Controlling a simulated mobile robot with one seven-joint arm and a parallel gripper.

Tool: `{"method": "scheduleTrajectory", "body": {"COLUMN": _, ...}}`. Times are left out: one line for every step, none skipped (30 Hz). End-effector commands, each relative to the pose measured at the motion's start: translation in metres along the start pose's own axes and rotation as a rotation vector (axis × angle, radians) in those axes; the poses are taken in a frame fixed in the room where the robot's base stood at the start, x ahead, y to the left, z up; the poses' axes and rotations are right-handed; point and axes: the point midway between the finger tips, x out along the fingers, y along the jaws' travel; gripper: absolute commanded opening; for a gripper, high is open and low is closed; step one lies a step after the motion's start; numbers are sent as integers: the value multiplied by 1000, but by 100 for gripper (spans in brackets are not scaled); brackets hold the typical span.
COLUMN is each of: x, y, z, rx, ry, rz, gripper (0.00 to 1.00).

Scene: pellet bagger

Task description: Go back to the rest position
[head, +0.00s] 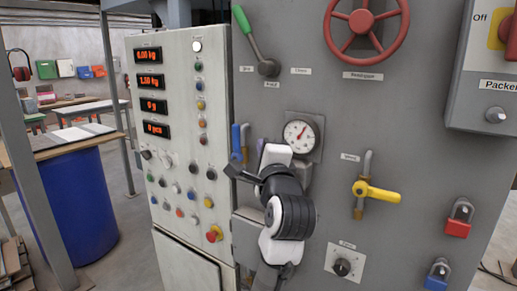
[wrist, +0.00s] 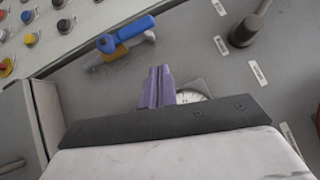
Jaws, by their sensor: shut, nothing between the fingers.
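My gripper shows in the wrist view (wrist: 158,72) as two purple fingers pressed together, shut and empty. They point toward the grey machine panel, in front of the round gauge (wrist: 194,96). A blue-handled valve (wrist: 128,33) is to the upper left of the fingers, apart from them. In the head view my white and black arm stands in front of the panel, below the gauge (head: 299,136) and right of the blue handle (head: 236,138).
A control cabinet (head: 180,60) with displays and buttons stands left of the arm. A yellow valve handle (head: 376,192), red padlock (head: 458,220), blue padlock (head: 437,275), red wheel (head: 362,22) and green lever (head: 242,20) are on the panel. A blue barrel (head: 75,205) stands far left.

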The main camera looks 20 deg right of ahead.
Motion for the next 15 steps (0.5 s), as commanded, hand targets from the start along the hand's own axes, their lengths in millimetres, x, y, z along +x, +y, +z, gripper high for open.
{"method": "scheduleTrajectory", "body": {"x": -12, "y": 1, "z": -1, "rx": 0, "ry": 1, "rz": -4, "gripper": 0}}
{"method": "scheduleTrajectory", "body": {"x": -18, "y": -1, "z": -1, "rx": 0, "ry": 1, "rz": -4, "gripper": 0}}
{"method": "scheduleTrajectory", "body": {"x": -25, "y": -2, "z": 0, "rx": 0, "ry": 1, "rz": -4, "gripper": 0}}
{"method": "scheduleTrajectory", "body": {"x": -30, "y": -3, "z": 0, "rx": 0, "ry": 1, "rz": -2, "gripper": 0}}
{"method": "scheduleTrajectory", "body": {"x": -35, "y": -4, "z": 0, "rx": 0, "ry": 1, "rz": -3, "gripper": 0}}
{"method": "scheduleTrajectory", "body": {"x": -40, "y": -5, "z": 0, "rx": 0, "ry": 0, "rz": -2, "gripper": 0}}
{"method": "scheduleTrajectory", "body": {"x": -43, "y": -6, "z": 0, "rx": 0, "ry": 0, "rz": -3, "gripper": 0}}
{"method": "scheduleTrajectory", "body": {"x": -46, "y": -7, "z": 0, "rx": 0, "ry": 0, "rz": -2, "gripper": 0}}
{"method": "scheduleTrajectory", "body": {"x": -49, "y": -8, "z": 0, "rx": 0, "ry": 0, "rz": -1, "gripper": 0}}
{"method": "scheduleTrajectory", "body": {"x": -51, "y": -8, "z": 0, "rx": 0, "ry": 0, "rz": -1, "gripper": 0}}
{"method": "scheduleTrajectory", "body": {"x": -52, "y": -8, "z": 0, "rx": 0, "ry": 0, "rz": 0, "gripper": 0}}
{"method": "scheduleTrajectory", "body": {"x": -54, "y": -8, "z": 0, "rx": 0, "ry": 0, "rz": 1, "gripper": 0}}
{"method": "scheduleTrajectory", "body": {"x": -54, "y": -9, "z": 0, "rx": 0, "ry": 0, "rz": 1, "gripper": 0}}
{"method": "scheduleTrajectory", "body": {"x": -55, "y": -9, "z": 0, "rx": 0, "ry": 0, "rz": 1, "gripper": 0}}
{"method": "scheduleTrajectory", "body": {"x": -55, "y": -9, "z": 0, "rx": 0, "ry": 0, "rz": 2, "gripper": 0}}
